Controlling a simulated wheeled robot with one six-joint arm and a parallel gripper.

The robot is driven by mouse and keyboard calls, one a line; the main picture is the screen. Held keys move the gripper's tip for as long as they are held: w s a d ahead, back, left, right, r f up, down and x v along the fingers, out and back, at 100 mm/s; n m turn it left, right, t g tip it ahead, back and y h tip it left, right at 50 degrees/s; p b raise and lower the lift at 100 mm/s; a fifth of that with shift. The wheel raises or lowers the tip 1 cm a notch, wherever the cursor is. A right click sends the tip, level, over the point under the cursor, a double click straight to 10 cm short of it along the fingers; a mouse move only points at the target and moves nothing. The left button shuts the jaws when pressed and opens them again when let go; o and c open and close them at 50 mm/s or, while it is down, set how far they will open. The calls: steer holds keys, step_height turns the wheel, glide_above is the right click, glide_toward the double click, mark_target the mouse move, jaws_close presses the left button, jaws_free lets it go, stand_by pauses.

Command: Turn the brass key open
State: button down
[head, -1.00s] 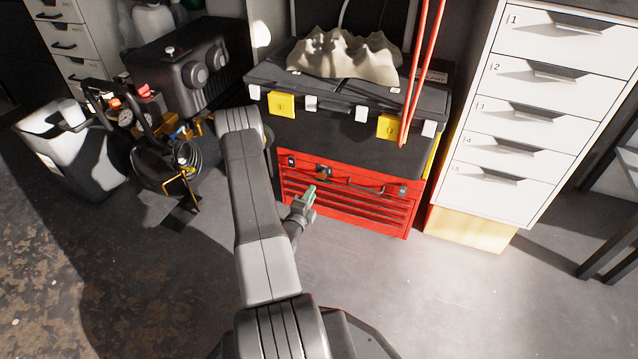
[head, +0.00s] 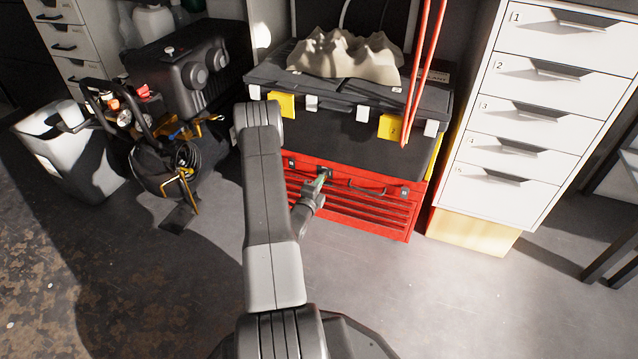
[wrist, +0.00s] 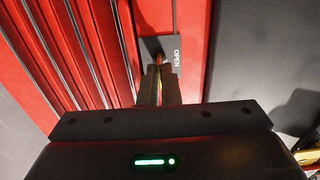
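The brass key is at a dark lock plate (head: 324,172) on the upper front of the red tool chest (head: 360,210). In the wrist view the plate is marked OPEN (wrist: 177,58), and a small brownish piece of the key (wrist: 158,57) shows just beyond my fingertips. My gripper (head: 320,182) points at the plate, with its tips at the key. In the wrist view the two fingers (wrist: 160,76) are close together, with a thin yellowish strip between them. They hide most of the key, and I cannot tell whether they press on it.
A black toolbox (head: 340,135) with yellow latches stands on the chest. Red tubes (head: 418,80) hang in front of its right side. A white drawer cabinet (head: 520,130) is to the right. A tool bag (head: 170,165) and white bin (head: 65,150) are left. Floor in front is clear.

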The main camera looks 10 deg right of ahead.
steer(key=shift+n, duration=8.9)
steer(key=shift+s, duration=0.1)
steer(key=c, duration=1.6)
jaws_free()
steer(key=shift+c, duration=0.2)
steer(key=shift+a, duration=0.1)
